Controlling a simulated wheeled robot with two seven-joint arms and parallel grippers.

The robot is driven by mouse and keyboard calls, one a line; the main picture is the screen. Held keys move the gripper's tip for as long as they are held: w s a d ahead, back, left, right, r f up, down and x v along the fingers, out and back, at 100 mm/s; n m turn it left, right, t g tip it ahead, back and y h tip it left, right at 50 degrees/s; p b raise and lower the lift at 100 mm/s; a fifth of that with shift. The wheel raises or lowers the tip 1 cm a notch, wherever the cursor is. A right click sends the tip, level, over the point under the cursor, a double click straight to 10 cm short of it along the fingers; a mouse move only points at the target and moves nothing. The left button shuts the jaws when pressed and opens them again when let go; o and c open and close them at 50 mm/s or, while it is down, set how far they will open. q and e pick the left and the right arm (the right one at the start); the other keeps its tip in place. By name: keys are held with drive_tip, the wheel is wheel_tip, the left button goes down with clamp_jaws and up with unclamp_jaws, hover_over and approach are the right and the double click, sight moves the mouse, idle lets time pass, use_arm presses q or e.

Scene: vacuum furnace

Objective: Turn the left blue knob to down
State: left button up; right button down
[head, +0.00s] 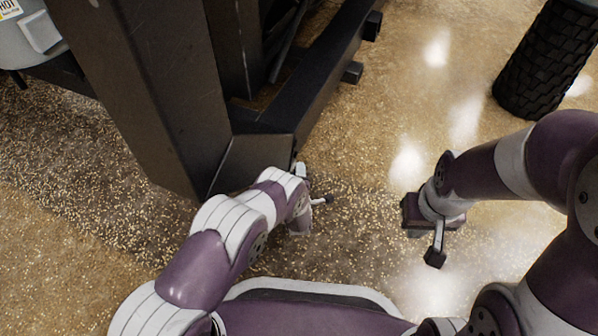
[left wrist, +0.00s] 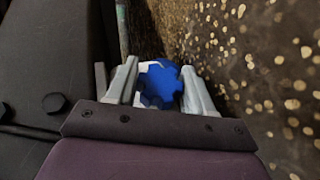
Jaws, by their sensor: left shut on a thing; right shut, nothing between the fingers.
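The blue knob (left wrist: 163,83) shows in the left wrist view, with a lobed rim and a bit of white beside it. My left gripper (left wrist: 159,76) has one grey finger on each side of the knob and is shut on it. In the head view my left gripper (head: 300,171) is at the foot of the dark frame, and the knob is hidden there. Which way the knob points is hard to tell. My right gripper (head: 418,231) is shut and empty, pointing down over open floor at the right; its fingertips are mostly hidden.
A dark metal post (head: 150,80) and a dark beam (head: 318,75) stand close beside my left arm. A black ribbed cylinder (head: 545,60) stands at the upper right. Speckled, shiny floor (head: 400,110) lies free between the beam and my right arm.

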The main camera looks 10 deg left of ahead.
use_arm(q)
drive_tip(key=shift+m+g+p, duration=0.3)
drive_tip(key=shift+g+p, duration=0.1)
drive_tip(key=shift+g, duration=0.6)
drive_tip(key=o, duration=1)
drive_tip(key=shift+f, duration=0.1)
drive_tip(key=shift+c, duration=0.2)
